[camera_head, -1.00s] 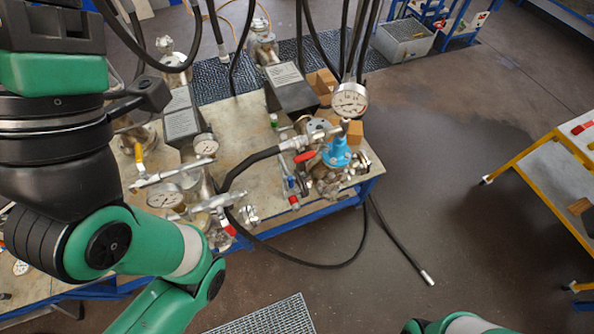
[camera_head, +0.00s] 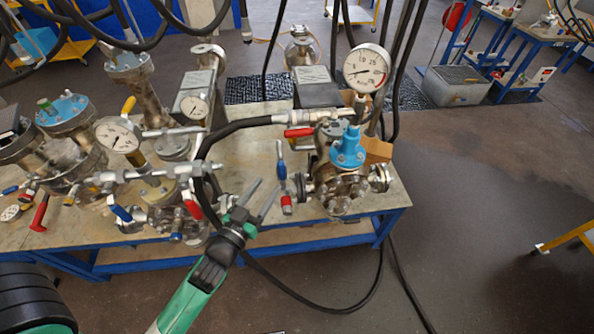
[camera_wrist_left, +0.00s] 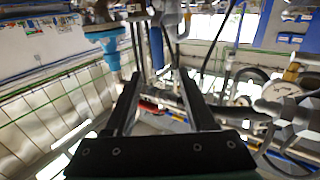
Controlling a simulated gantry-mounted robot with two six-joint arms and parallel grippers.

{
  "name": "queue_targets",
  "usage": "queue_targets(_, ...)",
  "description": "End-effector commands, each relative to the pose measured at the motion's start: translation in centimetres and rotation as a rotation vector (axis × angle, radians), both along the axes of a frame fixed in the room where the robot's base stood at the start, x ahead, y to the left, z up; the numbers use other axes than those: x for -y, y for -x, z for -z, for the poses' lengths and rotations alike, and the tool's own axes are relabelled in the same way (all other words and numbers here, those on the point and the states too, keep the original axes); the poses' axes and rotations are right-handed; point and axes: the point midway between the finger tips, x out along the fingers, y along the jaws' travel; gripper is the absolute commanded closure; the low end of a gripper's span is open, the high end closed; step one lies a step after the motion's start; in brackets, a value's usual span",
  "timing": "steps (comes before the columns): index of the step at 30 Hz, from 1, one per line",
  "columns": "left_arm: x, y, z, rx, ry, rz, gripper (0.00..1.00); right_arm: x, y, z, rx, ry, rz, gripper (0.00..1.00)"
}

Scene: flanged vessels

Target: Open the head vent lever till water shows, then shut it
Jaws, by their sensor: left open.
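My left gripper (camera_head: 265,188) is open and empty, its two grey fingers pointing up in front of the bench edge. The left wrist view shows the open fingers (camera_wrist_left: 157,88) too, with nothing between them. Several levers show: a red one (camera_head: 299,132) by the hose end, a blue one (camera_head: 281,161) upright on the bench, a yellow one (camera_head: 128,104), and a red one (camera_head: 194,210) left of the gripper. I cannot tell which is the head vent lever. The right-hand vessel (camera_head: 342,190) carries a blue cap (camera_head: 347,150) and a gauge (camera_head: 366,68). No water shows clearly.
A black hose (camera_head: 238,126) arches over the bench (camera_head: 240,160) and loops down in front, behind my left gripper. Gauges and flanged vessels crowd the left side. Black hoses hang at the back.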

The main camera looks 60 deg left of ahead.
Motion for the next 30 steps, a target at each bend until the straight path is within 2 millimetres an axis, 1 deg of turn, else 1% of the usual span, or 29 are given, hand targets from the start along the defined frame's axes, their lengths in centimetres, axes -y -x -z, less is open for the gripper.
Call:
queue_targets(5, -0.5, -0.8, -0.5, 0.002, -0.001, 0.000, 0.44, 0.0, 0.0, -0.7, 0.001, 0.000, 0.000, 1.00)
queue_targets(8, -1.4, -2.2, -0.7, 0.003, -0.001, 0.000, 0.44, 0.0, 0.0, -1.2, 0.001, 0.000, 0.000, 1.00)
queue_targets(12, -3.3, -4.8, -0.7, 0.004, -0.001, 0.001, 0.44, 0.0, 0.0, -1.8, 0.001, 0.000, 0.000, 1.00)
queue_targets(15, -4.5, -6.7, -0.5, 0.003, -0.001, 0.001, 0.44, 0.0, 0.0, -1.9, 0.000, 0.000, 0.000, 1.00)
queue_targets(19, -5.7, -8.5, -0.4, 0.004, -0.001, 0.002, 0.44, 0.0, 0.0, -1.9, 0.000, 0.000, 0.000, 1.00)
queue_targets(24, -6.5, -9.6, -0.3, 0.002, 0.000, 0.002, 0.44, 0.0, 0.0, -1.9, 0.000, 0.000, 0.000, 1.00)
queue_targets(30, -6.5, -9.7, -0.3, 0.002, 0.000, 0.002, 0.44, 0.0, 0.0, -1.9, 0.000, 0.000, 0.000, 1.00)
